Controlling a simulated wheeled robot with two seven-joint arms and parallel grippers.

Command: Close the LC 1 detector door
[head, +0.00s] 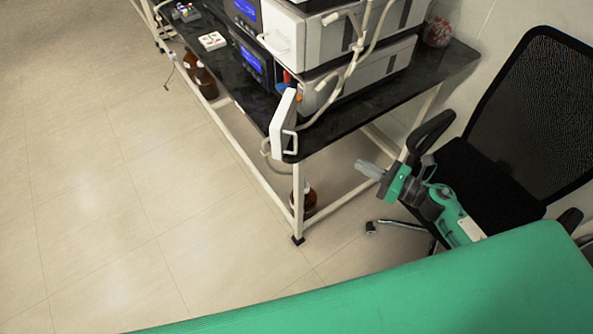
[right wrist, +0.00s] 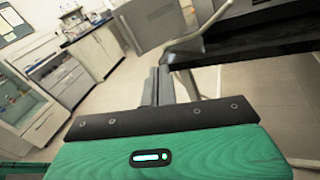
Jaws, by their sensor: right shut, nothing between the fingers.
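In the right wrist view, the fingers (right wrist: 158,88) point towards a grey panel (right wrist: 150,22), probably this door. My left gripper is not in view.
The black bench top (head: 345,115) has white legs. Tubing (head: 352,55) hangs down the stack front. A black office chair (head: 520,120) stands close behind my right arm. A brown bottle (head: 309,199) sits under the bench. The floor to the left is clear.

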